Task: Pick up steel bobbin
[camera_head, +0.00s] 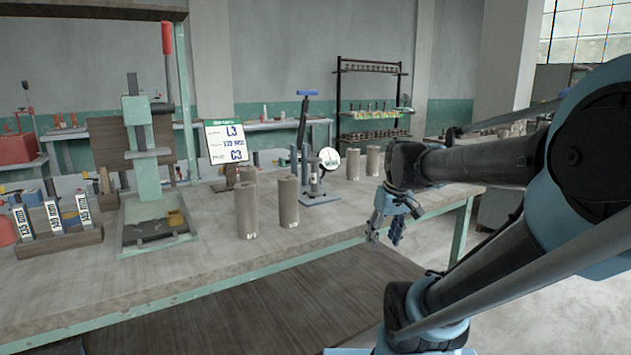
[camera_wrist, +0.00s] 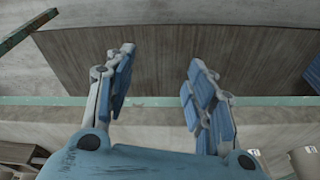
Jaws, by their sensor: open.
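Several grey-brown cylinders stand upright on the workbench in the head view; I cannot tell which, if any, is the steel bobbin. A front pair is at the middle, a left cylinder (camera_head: 246,210) and a right cylinder (camera_head: 288,202), with small white labels near their bases. Another group, including a cylinder (camera_head: 352,165), stands farther right, close to my arm. My gripper (camera_head: 384,232) hangs at the bench's front right edge, apart from the cylinders. In the wrist view its fingers (camera_wrist: 160,62) are spread with nothing between them.
The workbench (camera_head: 330,225) has a green front edge and a lower board. A green press (camera_head: 143,170), a sign (camera_head: 226,143), a small stand with a blue handle (camera_head: 306,150) and labelled blocks (camera_head: 55,222) stand on it. Bare bench lies in front of the cylinders.

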